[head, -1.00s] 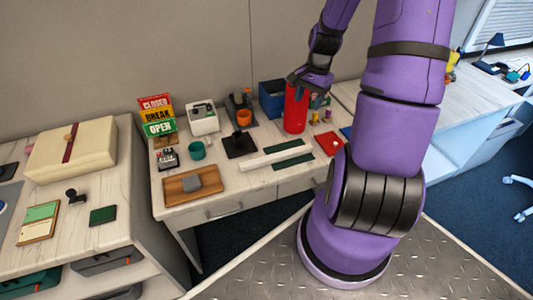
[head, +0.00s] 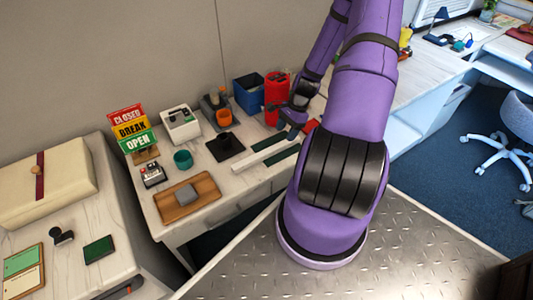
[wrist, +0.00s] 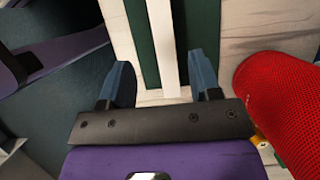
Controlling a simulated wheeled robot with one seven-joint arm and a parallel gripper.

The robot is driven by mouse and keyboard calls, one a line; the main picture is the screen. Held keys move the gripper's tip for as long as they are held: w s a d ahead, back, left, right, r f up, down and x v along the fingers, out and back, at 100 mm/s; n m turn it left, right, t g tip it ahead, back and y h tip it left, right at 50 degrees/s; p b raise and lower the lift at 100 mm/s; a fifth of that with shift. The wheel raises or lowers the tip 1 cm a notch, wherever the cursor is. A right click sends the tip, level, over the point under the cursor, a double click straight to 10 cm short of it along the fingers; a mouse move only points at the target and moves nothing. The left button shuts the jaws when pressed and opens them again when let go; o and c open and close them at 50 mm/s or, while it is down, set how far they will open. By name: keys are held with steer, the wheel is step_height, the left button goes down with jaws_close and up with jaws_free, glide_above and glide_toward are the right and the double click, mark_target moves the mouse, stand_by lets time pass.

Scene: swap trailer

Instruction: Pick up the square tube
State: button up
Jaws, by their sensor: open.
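The square tube (head: 260,156) is a long pale bar lying on the desk between two dark green strips (head: 283,155). In the wrist view the tube (wrist: 163,45) runs lengthwise up the picture, between my two blue fingers. My gripper (wrist: 163,84) is open, with one finger on each side of the tube's line, and nothing is gripped. In the head view my gripper (head: 291,131) is over the far right end of the tube, which it partly hides. I cannot tell how high the fingertips are above the tube.
A red cylinder (head: 276,92) stands close beside my gripper; it also shows at the right of the wrist view (wrist: 284,105). A blue bin (head: 248,94), black stand (head: 226,147), teal cup (head: 183,159) and wooden tray (head: 205,187) share the desk (head: 222,207).

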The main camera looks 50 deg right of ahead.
mark_target(280, 145)
steer(key=shift+d+x, duration=0.1)
steer(key=shift+x, duration=1.5)
steer(key=shift+d+x, duration=0.15)
steer(key=shift+x, duration=1.45)
steer(key=shift+w, duration=0.15)
jaws_close()
steer(key=shift+r, duration=0.6)
steer(key=shift+s+r, duration=0.3)
steer(key=shift+r, duration=0.3)
steer(key=shift+s+r, duration=0.25)
steer(key=shift+r, duration=0.3)
steer(key=s+r, duration=0.1)
steer(key=s, duration=1.4)
steer(key=shift+r, duration=0.2)
steer(key=shift+w, duration=0.15)
